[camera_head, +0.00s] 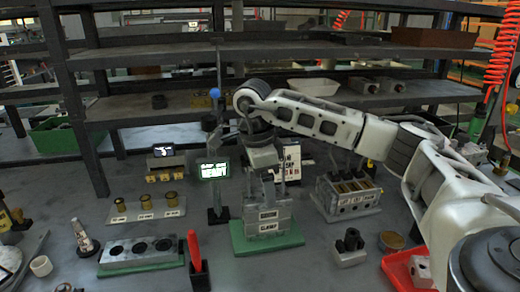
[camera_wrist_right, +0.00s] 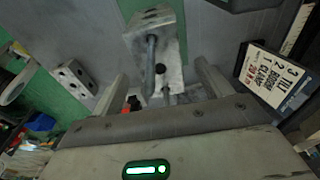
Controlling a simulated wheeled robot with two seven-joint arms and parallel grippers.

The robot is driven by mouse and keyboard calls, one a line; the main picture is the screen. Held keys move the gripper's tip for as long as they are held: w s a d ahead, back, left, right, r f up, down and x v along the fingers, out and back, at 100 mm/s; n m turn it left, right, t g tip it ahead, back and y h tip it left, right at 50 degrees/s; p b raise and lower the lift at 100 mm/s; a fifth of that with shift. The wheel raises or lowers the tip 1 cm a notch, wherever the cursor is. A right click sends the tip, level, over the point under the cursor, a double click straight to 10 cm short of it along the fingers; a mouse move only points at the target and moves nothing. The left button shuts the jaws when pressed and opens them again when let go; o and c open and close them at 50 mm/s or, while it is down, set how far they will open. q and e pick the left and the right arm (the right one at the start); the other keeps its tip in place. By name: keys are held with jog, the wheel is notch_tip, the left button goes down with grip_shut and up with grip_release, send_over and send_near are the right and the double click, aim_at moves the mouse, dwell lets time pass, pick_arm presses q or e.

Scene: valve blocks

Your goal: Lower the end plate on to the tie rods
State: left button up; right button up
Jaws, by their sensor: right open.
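A grey block stack with a "CLAMP" label (camera_head: 267,222) stands on a green mat (camera_head: 240,246) in the head view's middle. My right gripper (camera_head: 264,172) is directly above it, pointing down. In the right wrist view, its two fingers (camera_wrist_right: 163,82) are apart. A pale metal block (camera_wrist_right: 170,45) lies beyond and between them, with a dark tie rod (camera_wrist_right: 150,65) rising toward the camera. A second rod seems to show lower down, partly hidden by the palm. I cannot tell which pale part is the end plate. My left gripper is not in view.
A sectioned block assembly (camera_head: 346,196) stands right of the stack. A red tray (camera_head: 393,268) holds a pale block (camera_head: 421,270). A lit sign (camera_head: 213,171) and a red-handled tool (camera_head: 194,250) are left of it. A shelf (camera_head: 170,108) crosses behind.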

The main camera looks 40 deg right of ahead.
aim_at(256, 196)
notch_tip(256, 196, up, 14)
jog(key=a+p, duration=0.1)
jog(key=p, duration=0.3)
jog(key=shift+w+a, duration=0.3)
jog(key=shift+w, duration=0.1)
